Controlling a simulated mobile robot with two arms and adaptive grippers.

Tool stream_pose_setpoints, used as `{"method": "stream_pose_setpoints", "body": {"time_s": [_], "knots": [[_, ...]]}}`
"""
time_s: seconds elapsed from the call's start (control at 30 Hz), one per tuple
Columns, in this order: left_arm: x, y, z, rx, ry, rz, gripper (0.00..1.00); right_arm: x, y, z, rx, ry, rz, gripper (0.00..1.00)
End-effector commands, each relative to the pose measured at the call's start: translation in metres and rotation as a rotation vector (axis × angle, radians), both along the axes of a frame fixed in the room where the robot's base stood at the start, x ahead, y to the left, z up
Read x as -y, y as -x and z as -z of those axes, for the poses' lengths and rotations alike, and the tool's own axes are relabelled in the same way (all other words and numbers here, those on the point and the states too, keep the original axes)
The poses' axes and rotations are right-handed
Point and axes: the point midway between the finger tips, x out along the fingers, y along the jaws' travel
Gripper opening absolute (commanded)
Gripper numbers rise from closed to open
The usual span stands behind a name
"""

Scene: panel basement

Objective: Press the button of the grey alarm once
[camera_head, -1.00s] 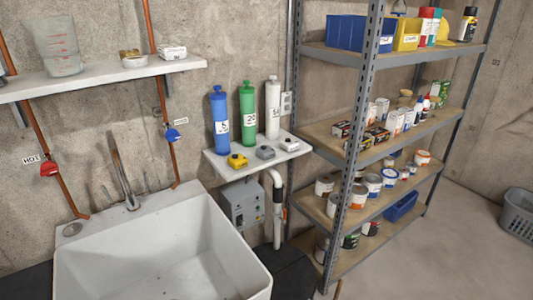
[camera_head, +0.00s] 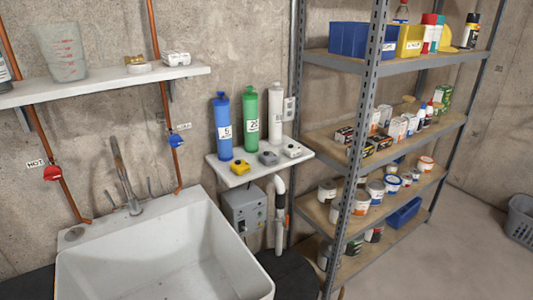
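The grey alarm (camera_head: 268,158) is a small grey device on the small white wall shelf (camera_head: 246,174). It sits between a yellow alarm (camera_head: 240,167) on its left and a white alarm (camera_head: 292,150) on its right. Blue (camera_head: 222,127), green (camera_head: 250,118) and white (camera_head: 275,116) cylinders stand behind the alarms, against the wall. The grey alarm's button is too small to make out clearly. Neither of my grippers is in view.
A white sink (camera_head: 165,262) is at the lower left, below a long wall shelf (camera_head: 105,84). A metal shelving rack (camera_head: 368,72) with cans and boxes stands right of the small shelf. A grey control box (camera_head: 244,207) and pipe (camera_head: 280,215) are below it.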

Motion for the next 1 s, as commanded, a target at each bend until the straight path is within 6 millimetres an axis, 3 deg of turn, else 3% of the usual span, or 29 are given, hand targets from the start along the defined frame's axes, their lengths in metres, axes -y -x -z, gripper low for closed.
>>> {"method": "stream_pose_setpoints", "body": {"time_s": [0.03, 0.2, 1.0], "knots": [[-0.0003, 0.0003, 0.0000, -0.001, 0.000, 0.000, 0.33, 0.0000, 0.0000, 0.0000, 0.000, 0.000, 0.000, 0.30], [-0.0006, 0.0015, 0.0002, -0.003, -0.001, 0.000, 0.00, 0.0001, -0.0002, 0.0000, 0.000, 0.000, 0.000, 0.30], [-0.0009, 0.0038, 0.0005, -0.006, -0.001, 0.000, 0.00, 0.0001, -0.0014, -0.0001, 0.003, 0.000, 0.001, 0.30]]}}
